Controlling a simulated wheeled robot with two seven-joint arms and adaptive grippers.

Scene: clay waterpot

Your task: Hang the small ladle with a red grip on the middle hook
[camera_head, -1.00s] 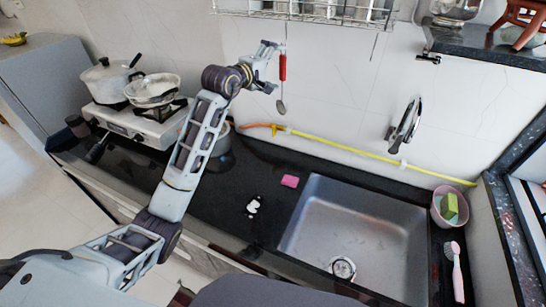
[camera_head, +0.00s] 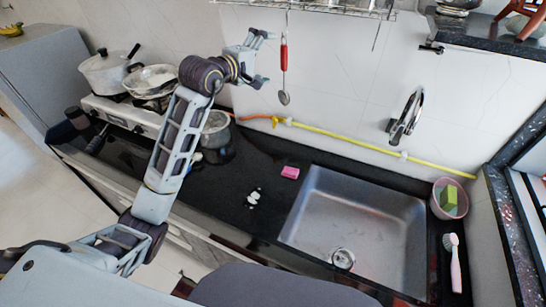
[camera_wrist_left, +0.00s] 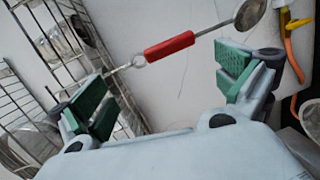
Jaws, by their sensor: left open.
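The small ladle with a red grip (camera_head: 284,58) hangs upright against the white wall below the wire rack (camera_head: 320,14). Its round bowl is at the bottom. My left gripper (camera_head: 264,58) is open and empty, just left of the ladle, with its fingers toward it. In the left wrist view, the ladle's red grip (camera_wrist_left: 168,47) shows beyond my open left gripper (camera_wrist_left: 165,85), apart from both green finger pads. The ladle's top end lies by the rack, but its hook is too small to make out. My right gripper is not in view.
A thin rod (camera_head: 378,35) hangs from the rack farther right. A yellow hose (camera_head: 350,143) runs along the wall above the black counter. A stove with pots (camera_head: 105,72) stands left, a sink (camera_head: 355,225) right. The wall between ladle and tap (camera_head: 405,120) is clear.

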